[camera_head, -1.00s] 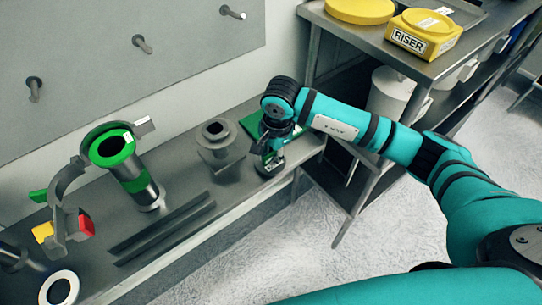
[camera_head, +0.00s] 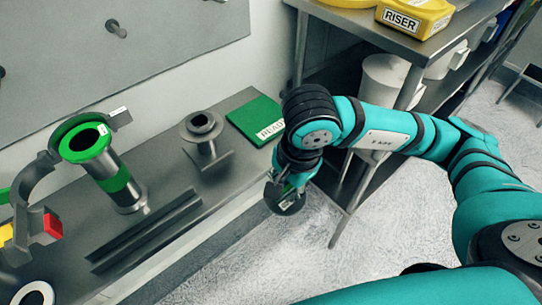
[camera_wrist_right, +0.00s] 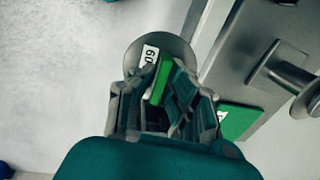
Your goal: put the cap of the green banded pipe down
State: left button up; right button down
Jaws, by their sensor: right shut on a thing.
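My right gripper (camera_head: 283,184) is shut on the cap (camera_head: 287,204), a round grey disc with a green grip piece and a white label. In the right wrist view the cap (camera_wrist_right: 184,48) shows beyond the fingers (camera_wrist_right: 158,100), with the green piece between them. The cap appears against the floor, just off the bench's front edge, touching nothing but my gripper. The green banded pipe (camera_head: 118,181) stands on the bench at the left, with a green ring on top. My left gripper is not in view.
A green plate (camera_head: 250,112) with a partly hidden label lies on the bench (camera_head: 222,176), left of my right gripper. A grey flanged spout (camera_head: 202,123) and dark rails (camera_head: 148,235) are nearby. A curved clamp (camera_head: 38,180) stands beside the pipe. A steel shelf (camera_head: 345,22) stands behind my right arm.

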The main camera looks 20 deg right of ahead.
jog(key=shift+s, duration=0.4)
jog(key=n, duration=0.2)
jog(key=d+n, duration=0.1)
jog(key=shift+w+f+n, duration=0.15)
jog(key=shift+w+n, duration=0.15)
jog(key=n, duration=0.2)
jog(key=d+n, duration=0.1)
jog(key=shift+w+f+n+g, duration=0.15)
jog(key=shift+w+n+g, duration=0.2)
jog(key=shift+n+g, duration=0.05)
jog(key=n, duration=0.2)
jog(key=d+n, duration=0.1)
jog(key=shift+w+f+n+y, duration=0.1)
jog(key=shift+w+n+y, duration=0.2)
jog(key=shift+y, duration=0.1)
jog(key=n, duration=0.3)
jog(key=shift+w+d+g, duration=0.2)
jog(key=shift+d+g, duration=0.1)
jog(key=shift+d, duration=0.1)
